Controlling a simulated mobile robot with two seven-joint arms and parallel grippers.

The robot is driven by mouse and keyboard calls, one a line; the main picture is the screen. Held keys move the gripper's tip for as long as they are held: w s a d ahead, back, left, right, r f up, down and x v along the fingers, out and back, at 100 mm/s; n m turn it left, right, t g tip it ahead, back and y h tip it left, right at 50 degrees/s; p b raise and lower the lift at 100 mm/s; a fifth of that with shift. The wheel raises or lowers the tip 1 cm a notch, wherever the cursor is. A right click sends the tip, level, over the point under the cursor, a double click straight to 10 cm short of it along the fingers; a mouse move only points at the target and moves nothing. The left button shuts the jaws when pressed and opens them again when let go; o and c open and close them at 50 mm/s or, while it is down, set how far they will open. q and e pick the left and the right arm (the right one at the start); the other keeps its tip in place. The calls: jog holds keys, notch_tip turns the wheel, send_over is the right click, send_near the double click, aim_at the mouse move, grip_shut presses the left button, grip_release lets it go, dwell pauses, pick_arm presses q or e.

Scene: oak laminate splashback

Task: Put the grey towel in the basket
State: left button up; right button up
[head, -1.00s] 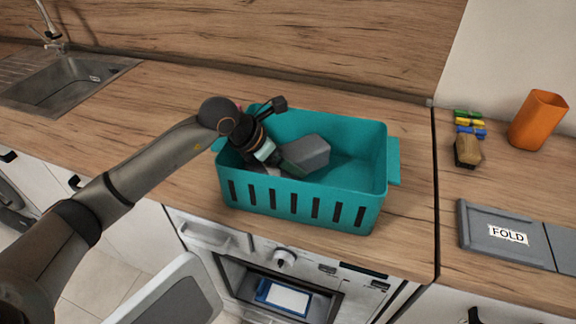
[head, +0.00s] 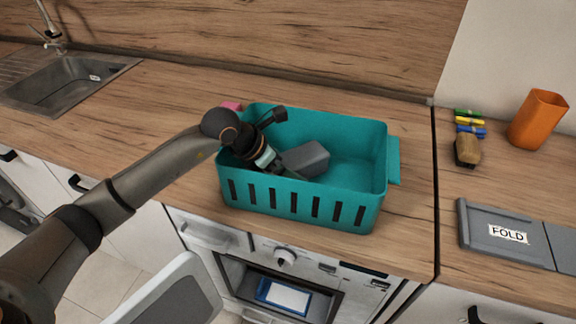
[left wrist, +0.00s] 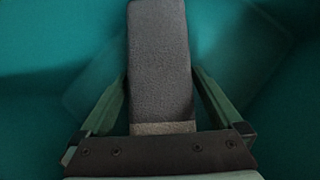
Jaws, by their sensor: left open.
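The grey towel (head: 308,157) is a folded block inside the teal basket (head: 377,165), at its left half. My left gripper (head: 284,168) reaches down into the basket at the towel's left end. In the left wrist view the towel (left wrist: 158,60) extends away between the two open fingers of the gripper (left wrist: 160,95). A gap shows between each finger and the towel. The teal basket wall and floor (left wrist: 50,60) fill the background there. The gripper hides part of the towel's near end. My right gripper is not in view.
A pink item (head: 231,106) stands behind the basket's left end. To the right are an orange cup (head: 538,119), a brush (head: 467,151), coloured clips (head: 469,122) and a grey board marked FOLD (head: 507,234). An open oven (head: 280,292) is below. The counter by the sink (head: 65,80) is clear.

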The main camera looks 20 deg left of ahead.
pick_arm(q)
jog(key=b+v, duration=0.1)
jog(key=v, duration=1.1)
